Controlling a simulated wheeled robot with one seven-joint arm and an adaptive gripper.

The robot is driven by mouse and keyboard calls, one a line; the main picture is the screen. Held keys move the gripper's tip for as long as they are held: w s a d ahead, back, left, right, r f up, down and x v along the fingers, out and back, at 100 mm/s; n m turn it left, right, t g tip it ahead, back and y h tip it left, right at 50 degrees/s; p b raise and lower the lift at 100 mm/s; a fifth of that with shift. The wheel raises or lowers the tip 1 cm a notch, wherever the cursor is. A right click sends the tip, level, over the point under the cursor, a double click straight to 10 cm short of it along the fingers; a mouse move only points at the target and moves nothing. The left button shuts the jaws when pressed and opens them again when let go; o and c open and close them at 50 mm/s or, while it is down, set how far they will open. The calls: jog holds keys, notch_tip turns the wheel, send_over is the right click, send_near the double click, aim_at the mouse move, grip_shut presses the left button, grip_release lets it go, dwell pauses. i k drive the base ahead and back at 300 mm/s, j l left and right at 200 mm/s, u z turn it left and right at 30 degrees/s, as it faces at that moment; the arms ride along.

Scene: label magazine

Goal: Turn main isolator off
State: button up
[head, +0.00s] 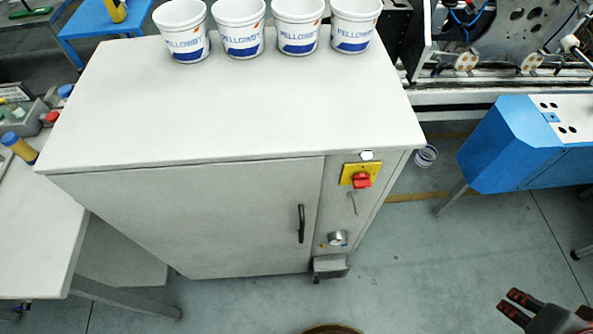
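The main isolator (361,180) is a red rotary knob on a yellow plate. It sits high on the narrow right-hand front panel of a grey-white cabinet (190,220). The exact angle of the knob is too small to tell. My gripper (517,306) shows at the bottom right corner, with two dark fingers that have red parts. A gap shows between the fingers, and nothing is between them. It is well to the right of and apart from the isolator, over the floor.
Several white tubs (240,28) stand along the cabinet top's back edge. The cabinet door has a black handle (301,223); a round metal fitting (338,238) sits below the isolator. A blue machine part (515,145) stands at right. A white table (30,235) is at left. Floor in front is clear.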

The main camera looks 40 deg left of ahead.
aim_at(361, 180)
jog(key=i+l+u, duration=0.1)
jog(key=i+u, duration=0.15)
jog(key=u, duration=0.15)
jog(key=i+l+u, duration=0.2)
jog(key=u, duration=0.2)
jog(key=i+l+u, duration=0.15)
jog(key=u, duration=0.25)
jog(key=l+u, duration=0.1)
jog(key=u, duration=1.35)
